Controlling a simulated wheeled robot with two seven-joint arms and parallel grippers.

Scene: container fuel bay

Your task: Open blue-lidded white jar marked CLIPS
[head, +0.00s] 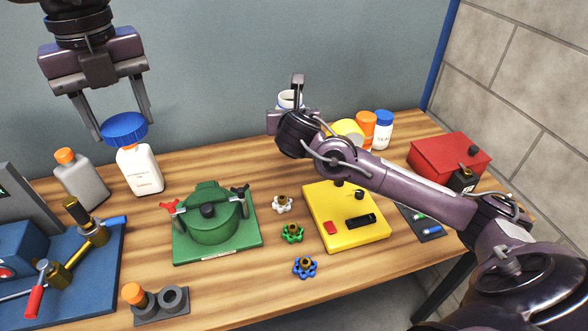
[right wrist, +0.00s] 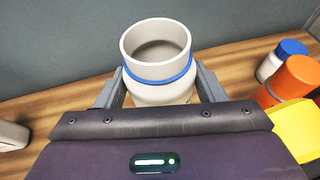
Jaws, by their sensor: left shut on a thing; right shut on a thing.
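The white jar (right wrist: 158,72) stands open at the top in the right wrist view, with a blue ring around its neck and a dark inside. My right gripper (right wrist: 160,92) is shut around its sides, one finger on each side. In the head view only the jar's upper part (head: 289,97) shows behind my right arm; the CLIPS mark is hidden. A wide blue lid (head: 124,127) is between the fingers of my left gripper (head: 120,122) at the left, apart from the jar. The left gripper is shut on it, and the lid covers the top of a white bottle in the picture.
The white bottle (head: 140,172) and a grey orange-capped bottle (head: 82,182) stand at the left. A green pot (head: 212,222), yellow panel (head: 347,228) and coloured knobs lie in front. Another blue-lidded white jar (head: 383,133) and a red box (head: 447,158) are at the right.

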